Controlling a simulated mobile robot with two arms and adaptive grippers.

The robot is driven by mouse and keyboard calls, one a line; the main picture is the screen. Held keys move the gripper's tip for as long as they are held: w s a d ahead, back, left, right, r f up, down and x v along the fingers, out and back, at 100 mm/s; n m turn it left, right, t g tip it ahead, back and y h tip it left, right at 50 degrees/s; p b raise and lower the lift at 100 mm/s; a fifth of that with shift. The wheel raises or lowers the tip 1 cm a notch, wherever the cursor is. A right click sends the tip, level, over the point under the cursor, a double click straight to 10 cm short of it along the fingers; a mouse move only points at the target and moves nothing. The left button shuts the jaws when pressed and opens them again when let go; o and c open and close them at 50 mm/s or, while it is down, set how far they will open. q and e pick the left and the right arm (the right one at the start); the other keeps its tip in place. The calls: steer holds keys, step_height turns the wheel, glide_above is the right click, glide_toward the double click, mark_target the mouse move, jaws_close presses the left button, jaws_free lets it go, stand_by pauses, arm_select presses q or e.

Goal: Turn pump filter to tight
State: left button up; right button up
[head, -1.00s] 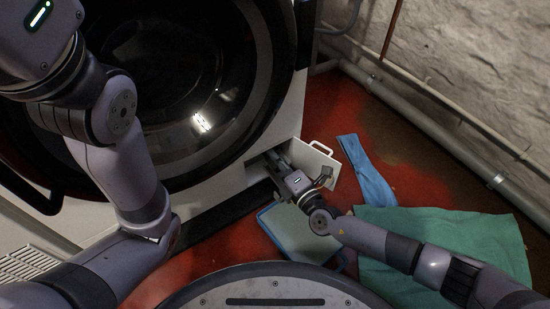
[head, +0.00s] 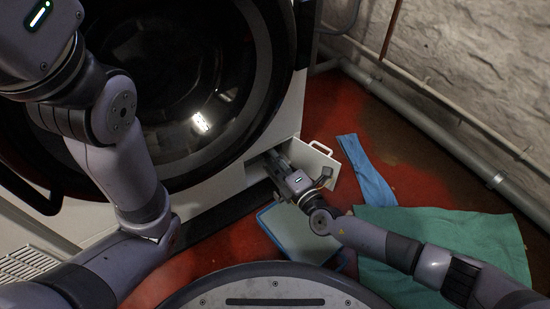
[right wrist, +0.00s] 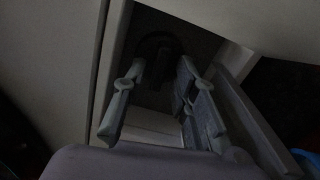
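The pump filter (right wrist: 158,48) is a dark round knob deep in a recess at the bottom of the washing machine, dim in the right wrist view. My right gripper (right wrist: 160,72) has its two grey fingers apart, pointing into the recess. The filter's dark centre shows between and beyond the fingertips, and I see no clear contact. In the head view my right gripper (head: 274,160) reaches into the opening, and the filter is hidden there. The small white flap door (head: 312,163) stands open to the right of the gripper. My left gripper is outside the view.
The washing machine (head: 232,182) with its dark round door fills the upper left. A blue-rimmed tray (head: 304,240) lies below the opening. A blue cloth (head: 366,170) and a green towel (head: 470,235) lie on the red floor to the right. Pipes (head: 430,137) run along the wall.

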steer(key=shift+s, duration=0.1)
steer(key=v, duration=1.1)
steer(key=shift+s+d, duration=0.25)
steer(key=shift+s, duration=0.05)
steer(key=shift+o, duration=0.2)
